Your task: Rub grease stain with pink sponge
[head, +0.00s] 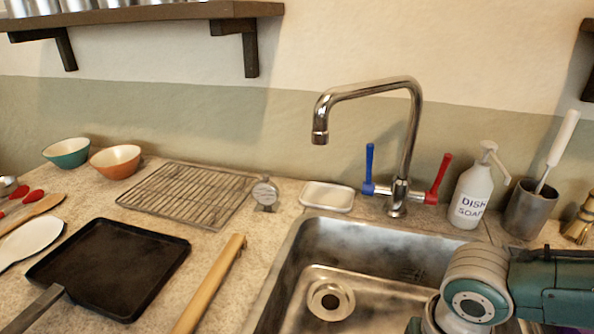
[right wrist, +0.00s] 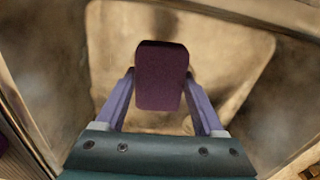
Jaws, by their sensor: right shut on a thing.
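My right gripper (right wrist: 160,95) is shut on the pink sponge (right wrist: 160,75), which looks dark maroon in the shade. The sponge sits between the two lilac fingers, over the metal sink basin. Whether it touches the metal I cannot tell. In the head view my right arm reaches into the sink (head: 290,260) at lower right, and its gripper and the sponge are hidden. Dark smudges mark the sink's inner walls; which of them is the grease stain is unclear. My left gripper is not in view.
The faucet (head: 412,130) with blue and red handles stands behind the sink. A soap bottle (head: 472,197) and a grey cup (head: 530,210) stand at right. A white dish (head: 327,197), wire rack (head: 185,195), rolling pin (head: 210,285) and black pan (head: 105,265) lie left.

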